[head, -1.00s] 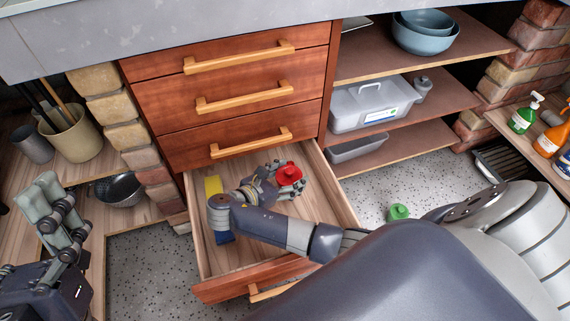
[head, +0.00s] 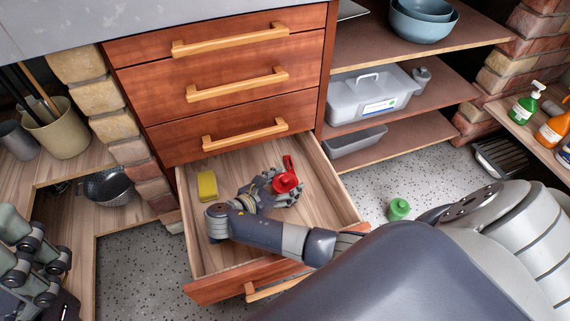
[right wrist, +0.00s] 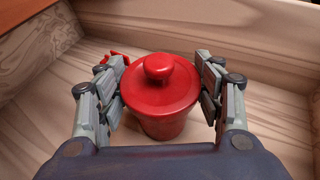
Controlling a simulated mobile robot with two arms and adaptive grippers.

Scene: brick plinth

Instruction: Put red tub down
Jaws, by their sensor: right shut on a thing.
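The red tub (head: 285,182), with a round knobbed lid, is upright inside the open drawer (head: 345,200). My right gripper (head: 270,188) is shut on it. In the right wrist view the tub (right wrist: 160,95) sits between the two fingers of my right gripper (right wrist: 160,100), one on each side. Its base is partly hidden by my wrist, so I cannot tell whether it touches the drawer floor. My left gripper (head: 25,260) is at the lower left edge, partly cut off, and its opening is unclear.
A yellow block (head: 207,185) lies at the drawer's back left. Another red thing (head: 290,163) shows just behind the tub, close to my fingers. A green tub (head: 399,208) stands on the speckled floor right of the drawer. Shelves hold a grey lidded box (head: 365,98).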

